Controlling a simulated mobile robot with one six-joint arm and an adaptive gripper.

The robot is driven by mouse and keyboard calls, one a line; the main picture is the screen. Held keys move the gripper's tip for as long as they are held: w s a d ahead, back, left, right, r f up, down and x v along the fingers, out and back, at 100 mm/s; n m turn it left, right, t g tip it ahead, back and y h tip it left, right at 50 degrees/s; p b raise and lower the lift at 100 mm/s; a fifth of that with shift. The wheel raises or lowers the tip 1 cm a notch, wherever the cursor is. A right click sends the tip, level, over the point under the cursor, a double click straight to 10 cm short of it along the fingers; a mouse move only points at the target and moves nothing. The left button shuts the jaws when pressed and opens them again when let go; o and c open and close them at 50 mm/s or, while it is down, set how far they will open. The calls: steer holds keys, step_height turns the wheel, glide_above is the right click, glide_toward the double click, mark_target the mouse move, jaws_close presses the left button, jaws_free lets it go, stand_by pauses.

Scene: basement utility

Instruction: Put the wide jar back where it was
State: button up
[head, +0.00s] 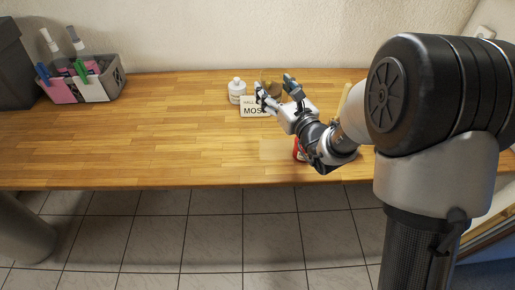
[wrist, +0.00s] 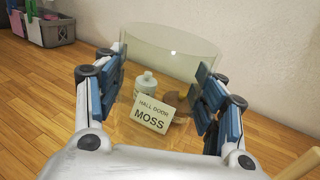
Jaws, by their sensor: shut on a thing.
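The wide jar (wrist: 168,52) is clear, faintly tinted glass and fills the space between my fingers in the wrist view. My gripper (wrist: 165,98) is shut on its sides. In the head view my gripper (head: 276,88) is over the back of the wooden table, near the wall. The jar is hard to make out there. Through the glass show a white bottle (wrist: 146,82), a sign (wrist: 152,113) reading "HALL DOOR MOSS" and a brownish thing. Whether the jar touches the table cannot be told.
The sign (head: 254,107) stands before the white bottle (head: 237,90). A lighter square patch (head: 278,149) lies on the table (head: 170,130), beside a red thing (head: 298,150) partly behind my arm. A grey caddy (head: 113,80) with bottles stands back left. The table's left middle is clear.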

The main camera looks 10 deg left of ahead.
steer(key=s+a, duration=0.1)
steer(key=s+a+r, duration=0.1)
steer(key=a, duration=0.1)
steer(key=shift+s+a+r, duration=0.15)
steer(key=shift+s+r, duration=0.05)
steer(key=shift+s, duration=0.05)
steer(key=f+b, duration=0.1)
steer(key=f, duration=0.5)
steer(key=f+b, duration=0.2)
steer(key=f, duration=0.5)
steer(key=f+b, duration=0.2)
steer(key=f, duration=0.5)
steer(key=shift+s+a, duration=0.3)
steer(key=shift+a, duration=0.05)
steer(key=shift+f+b, duration=0.1)
steer(key=shift+b, duration=0.2)
steer(key=shift+f, duration=0.15)
steer(key=o, duration=1.7)
steer(key=shift+s, duration=0.1)
